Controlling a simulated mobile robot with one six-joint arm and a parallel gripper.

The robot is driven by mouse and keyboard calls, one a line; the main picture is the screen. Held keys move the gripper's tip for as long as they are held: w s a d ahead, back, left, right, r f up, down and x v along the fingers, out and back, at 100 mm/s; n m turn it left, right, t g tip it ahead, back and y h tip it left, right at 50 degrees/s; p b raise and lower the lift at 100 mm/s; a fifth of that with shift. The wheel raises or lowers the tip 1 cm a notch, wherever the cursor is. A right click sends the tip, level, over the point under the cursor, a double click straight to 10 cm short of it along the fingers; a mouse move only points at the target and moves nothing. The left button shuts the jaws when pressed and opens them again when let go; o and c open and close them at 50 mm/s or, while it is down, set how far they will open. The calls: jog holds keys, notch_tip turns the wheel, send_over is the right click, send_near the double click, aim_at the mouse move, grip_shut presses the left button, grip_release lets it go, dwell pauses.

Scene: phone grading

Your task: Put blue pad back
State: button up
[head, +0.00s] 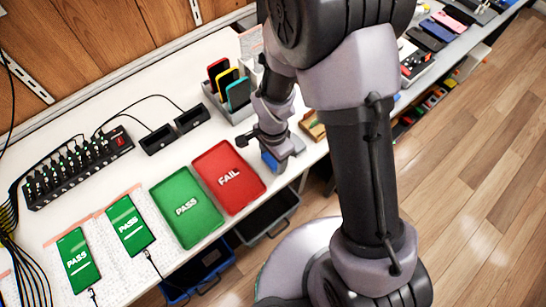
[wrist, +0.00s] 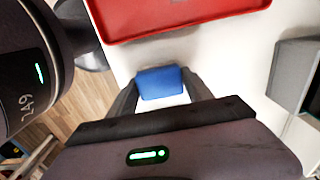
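The blue pad (wrist: 161,83) is a small blue block between the two fingertips of my gripper (wrist: 160,86) in the wrist view. Both fingers meet its sides, so my gripper is shut on it. In the head view the blue pad (head: 270,161) shows at the tip of my gripper (head: 277,156), near the table's front edge, right of the red FAIL tray (head: 250,192). I cannot tell whether the pad touches the white table (head: 165,98) or is just above it.
A grey holder (head: 228,108) with red, yellow and teal upright items stands behind my gripper. The green PASS tray (head: 188,228) is left of the red tray. Two black docks (head: 175,129) and a small wooden item (head: 313,127) are nearby.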

jog(key=o, duration=0.4)
notch_tip(320, 180, up, 21)
jog(key=d+n+t+p, duration=0.1)
jog(key=d+p, duration=0.1)
jog(key=p, duration=0.3)
jog(key=s+d+r+n+t+y, duration=0.1)
jog(key=s+d+r+n+t, duration=0.1)
jog(key=s+r, duration=0.3)
jog(key=s+d+r+n+t+y, duration=0.1)
jog(key=s+d+r+n+t, duration=0.1)
jog(key=s+r, duration=0.4)
notch_tip(320, 180, up, 4)
jog(key=shift+s+d+f+n+t, duration=0.25)
jog(key=shift+d+n+t, duration=0.15)
jog(key=shift+n, duration=0.5)
